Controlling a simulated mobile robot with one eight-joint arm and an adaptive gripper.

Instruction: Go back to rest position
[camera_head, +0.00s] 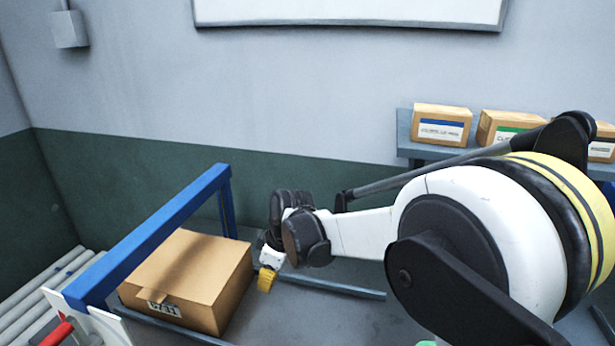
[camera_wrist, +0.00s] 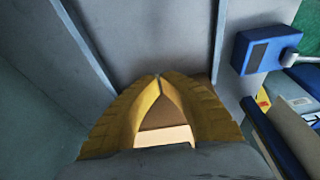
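My gripper (camera_head: 266,281) shows yellow fingers at the end of my white and black arm, pointing down just right of a cardboard box in the head view. In the wrist view, the two yellow fingertips of my gripper (camera_wrist: 159,76) meet, with nothing visible pinched between the tips. A brown and pale surface shows through the gap behind them; I cannot tell whether it is the box. The arm stretches left from the right side of the head view.
The closed cardboard box (camera_head: 190,268) sits beside a blue rail (camera_head: 150,236), with rollers (camera_head: 45,290) at left. Small labelled boxes (camera_head: 441,123) stand on a wall shelf (camera_head: 404,139) behind my arm. A blue block (camera_wrist: 262,52) shows at right in the wrist view.

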